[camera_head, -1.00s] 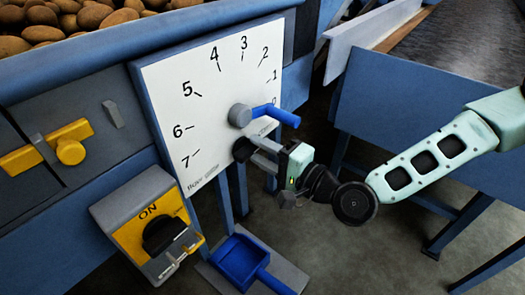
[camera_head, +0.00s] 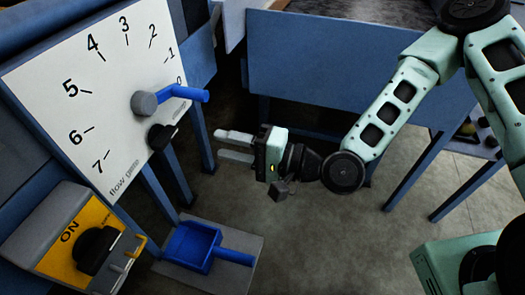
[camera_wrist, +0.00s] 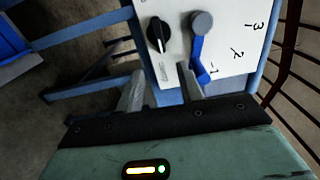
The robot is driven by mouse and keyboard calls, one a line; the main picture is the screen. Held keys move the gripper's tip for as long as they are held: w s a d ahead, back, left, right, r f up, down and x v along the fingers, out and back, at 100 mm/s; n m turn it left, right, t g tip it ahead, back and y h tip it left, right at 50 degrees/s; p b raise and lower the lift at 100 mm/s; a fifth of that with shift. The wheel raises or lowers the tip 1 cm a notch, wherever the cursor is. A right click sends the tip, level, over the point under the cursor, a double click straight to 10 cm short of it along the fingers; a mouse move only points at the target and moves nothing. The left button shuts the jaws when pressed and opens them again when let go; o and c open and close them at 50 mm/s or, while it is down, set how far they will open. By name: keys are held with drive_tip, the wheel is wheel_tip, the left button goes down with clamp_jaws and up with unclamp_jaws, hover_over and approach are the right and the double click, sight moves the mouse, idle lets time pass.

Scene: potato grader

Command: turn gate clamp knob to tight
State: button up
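The black gate clamp knob (camera_head: 161,137) sits low on the right side of the white dial board (camera_head: 60,125), below the grey hub of the blue lever (camera_head: 185,93). In the wrist view the knob (camera_wrist: 158,34) shows a pale line across its face. Small lettering beside it is too blurred to read. My gripper (camera_head: 220,145) is to the right of the knob, apart from it, pointing toward the board. Its two grey fingers are spread with nothing between them. In the wrist view the fingertips (camera_wrist: 159,82) stand short of the board, with the knob beyond them.
A yellow-faced switch box (camera_head: 75,240) marked ON is at lower left. A blue dustpan (camera_head: 190,246) lies on a grey plate below the board. Blue machine legs and a blue panel (camera_head: 320,70) stand behind my arm. The floor below my gripper is clear.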

drive_tip(key=p+v, duration=0.5)
drive_tip(key=v, duration=0.1)
drive_tip(key=shift+d, duration=0.15)
drive_tip(key=shift+s, duration=0.1)
idle(0.3)
